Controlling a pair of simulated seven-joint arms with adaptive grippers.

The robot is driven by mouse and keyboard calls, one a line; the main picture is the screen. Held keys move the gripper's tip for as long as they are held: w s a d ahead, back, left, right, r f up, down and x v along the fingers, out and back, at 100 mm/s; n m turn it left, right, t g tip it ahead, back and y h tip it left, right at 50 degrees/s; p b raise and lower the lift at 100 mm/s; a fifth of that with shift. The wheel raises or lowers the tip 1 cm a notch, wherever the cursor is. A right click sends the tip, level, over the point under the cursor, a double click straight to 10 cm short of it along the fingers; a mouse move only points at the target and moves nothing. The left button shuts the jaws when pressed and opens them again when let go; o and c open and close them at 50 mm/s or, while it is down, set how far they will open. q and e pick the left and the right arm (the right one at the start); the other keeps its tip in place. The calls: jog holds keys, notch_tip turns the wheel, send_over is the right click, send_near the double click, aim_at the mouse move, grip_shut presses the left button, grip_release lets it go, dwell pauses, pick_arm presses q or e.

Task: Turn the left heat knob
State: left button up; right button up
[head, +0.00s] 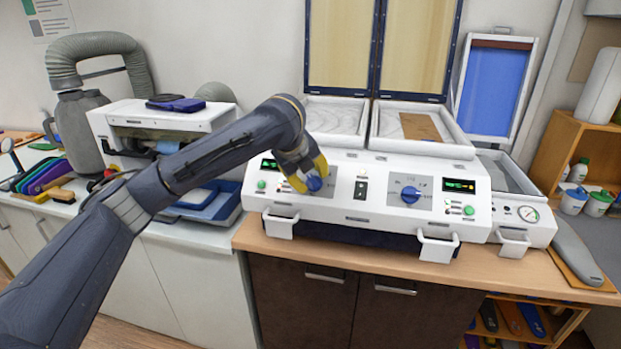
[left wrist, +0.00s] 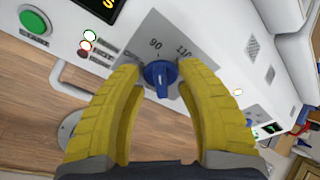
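The left heat knob (head: 314,183) is blue and sits on a grey dial plate on the left half of the white machine's front panel. My left gripper (head: 308,179) has yellow fingers and is at this knob. In the left wrist view its two fingertips (left wrist: 160,68) stand on either side of the knob, with a small gap on each side. It looks open. My right gripper is in neither view.
A second blue knob (head: 410,195) is on the right half of the panel. A black switch (head: 361,189) sits between the knobs. White handles (head: 437,246) stick out below the panel. A green button (left wrist: 34,21) and small indicator lights are left of the dial.

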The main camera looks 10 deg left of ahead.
pick_arm(q)
jog(key=shift+w+d+f, duration=0.1)
jog(key=shift+w+f, duration=0.1)
jog(key=shift+f, duration=0.1)
jog(key=shift+o, duration=0.2)
grip_shut()
